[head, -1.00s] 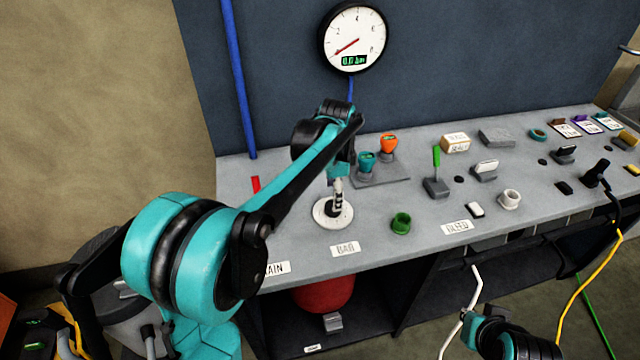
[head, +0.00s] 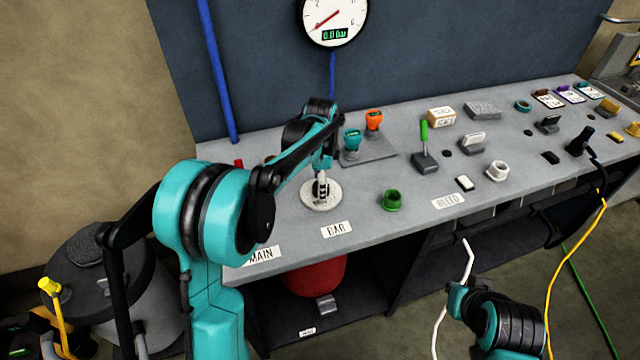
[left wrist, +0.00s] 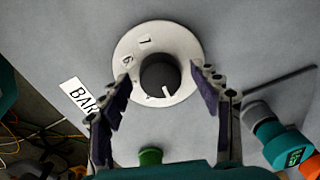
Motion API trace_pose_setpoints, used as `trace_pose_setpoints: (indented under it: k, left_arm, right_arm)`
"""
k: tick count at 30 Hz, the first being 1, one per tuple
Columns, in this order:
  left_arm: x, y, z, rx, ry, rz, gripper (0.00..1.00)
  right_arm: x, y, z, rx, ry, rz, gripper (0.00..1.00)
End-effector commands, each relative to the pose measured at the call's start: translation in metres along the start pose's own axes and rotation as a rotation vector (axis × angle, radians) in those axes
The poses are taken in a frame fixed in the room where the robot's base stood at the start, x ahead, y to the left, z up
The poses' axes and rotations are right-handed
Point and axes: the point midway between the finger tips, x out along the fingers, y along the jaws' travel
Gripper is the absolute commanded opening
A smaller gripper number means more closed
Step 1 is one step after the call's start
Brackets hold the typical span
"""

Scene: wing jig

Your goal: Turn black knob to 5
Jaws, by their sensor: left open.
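The black knob (left wrist: 160,75) sits in the middle of a round white dial plate (left wrist: 188,45) beside the BAR label. A white mark on the knob points toward the lower right of the left wrist view. The figures 7 and 6 show on the plate; others are hidden or unclear. In the head view the plate (head: 309,203) shows under my left gripper (head: 321,193). In the left wrist view my left gripper (left wrist: 163,82) is open, with one finger on each side of the knob; I cannot tell whether they touch it.
A round gauge (head: 318,14) hangs above, its digital figures near zero. Teal (head: 352,139) and orange (head: 374,119) knobs stand behind the dial. A green cap (head: 392,201) and green-handled lever (head: 423,135) are to its right. My right arm is at the lower right.

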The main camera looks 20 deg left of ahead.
Motion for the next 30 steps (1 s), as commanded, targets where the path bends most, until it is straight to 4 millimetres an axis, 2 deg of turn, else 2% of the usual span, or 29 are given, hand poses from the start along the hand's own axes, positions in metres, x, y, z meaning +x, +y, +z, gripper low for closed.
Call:
trace_pose_setpoints:
  k: [2, 3, 8, 9, 20, 30]
  left_arm:
    - [0.0, 0.0, 0.0, 0.0, 0.0, 0.0, 0.63]
    - [0.0, 0.0, 0.0, 0.0, 0.0, 0.0, 0.58]
    - [-0.001, 0.0, 0.0, 0.0, 0.0, 0.0, 0.16]
    - [-0.001, 0.0, 0.0, 0.0, 0.0, 0.0, 0.13]
    - [-0.001, 0.0, 0.0, -0.039, -0.003, 0.0, 0.13]
    - [-0.002, 0.001, -0.001, -0.261, -0.018, 0.004, 0.13]
  right_arm:
    - [0.0, 0.0, 0.0, 0.0, 0.0, 0.0, 0.0]
    - [0.0, 0.0, 0.0, 0.0, 0.0, 0.0, 0.0]
    - [0.0, 0.0, 0.0, 0.0, 0.0, 0.0, 0.0]
    - [0.0, 0.0, 0.0, 0.0, 0.0, 0.0, 0.0]
    - [-0.002, 0.0, -0.002, 0.0, 0.0, 0.0, 0.0]
    - [-0.011, 0.0, -0.008, 0.0, 0.0, 0.0, 0.0]
